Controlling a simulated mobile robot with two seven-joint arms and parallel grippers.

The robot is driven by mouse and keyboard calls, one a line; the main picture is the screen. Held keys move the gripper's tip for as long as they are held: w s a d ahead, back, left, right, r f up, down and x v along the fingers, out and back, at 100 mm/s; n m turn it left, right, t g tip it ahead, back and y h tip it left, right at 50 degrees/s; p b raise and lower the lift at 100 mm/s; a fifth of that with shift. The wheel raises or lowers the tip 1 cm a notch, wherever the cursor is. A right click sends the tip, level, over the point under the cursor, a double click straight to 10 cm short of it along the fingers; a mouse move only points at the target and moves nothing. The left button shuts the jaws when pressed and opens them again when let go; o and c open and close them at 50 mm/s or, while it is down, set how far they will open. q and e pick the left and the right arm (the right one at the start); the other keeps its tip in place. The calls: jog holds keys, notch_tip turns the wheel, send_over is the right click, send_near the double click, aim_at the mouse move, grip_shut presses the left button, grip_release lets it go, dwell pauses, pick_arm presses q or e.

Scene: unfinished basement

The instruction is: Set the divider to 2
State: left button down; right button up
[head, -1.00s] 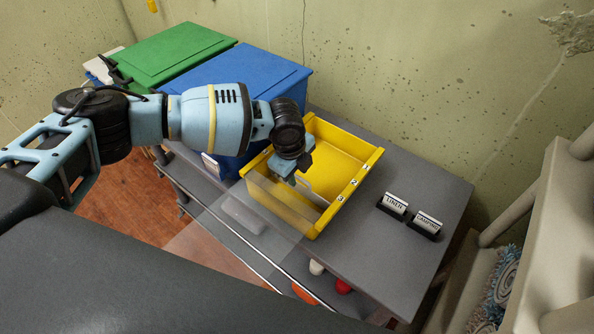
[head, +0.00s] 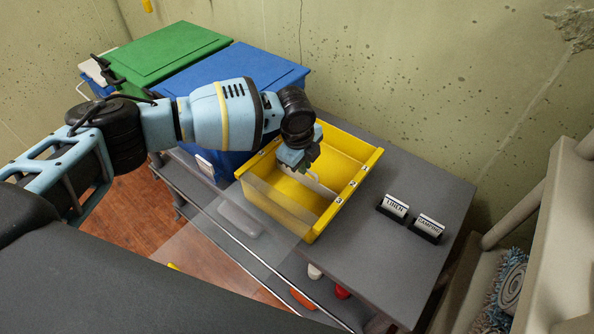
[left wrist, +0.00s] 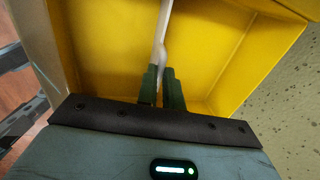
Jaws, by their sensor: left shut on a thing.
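The yellow bin (head: 368,160) stands open on the grey top, with number labels along its right rim; 3 and 2 are legible. A thin whitish divider (head: 322,188) stands inside it, its right end near the 3 label; I cannot tell whether it sits in a slot. My left gripper (head: 307,168) reaches down into the bin and is shut on the divider. In the left wrist view, the dark green fingers (left wrist: 162,98) pinch the pale divider (left wrist: 161,45) from both sides. The divider's lower edge is hidden. My right gripper is not in view.
A blue bin (head: 262,66) and a green bin (head: 165,55) stand left of the yellow one. Two label holders (head: 393,207) (head: 427,228) stand on the grey top (head: 400,275) to the right, with bare surface around them. A clear panel (head: 225,230) shows at the front.

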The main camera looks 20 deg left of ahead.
pick_arm(q)
jog(key=shift+w+d+f, duration=0.15)
jog(key=shift+w+d, duration=0.25)
jog(key=shift+w, duration=0.45)
jog(key=c, duration=1.5)
grip_release()
jog(key=r, duration=0.2)
jog(key=s+r, duration=0.1)
jog(key=r, duration=0.4)
jog(key=shift+s+a+r, duration=0.1)
jog(key=shift+s+a, duration=0.05)
jog(key=shift+a, duration=0.05)
jog(key=shift+s+r, duration=0.1)
jog(key=shift+r, duration=0.3)
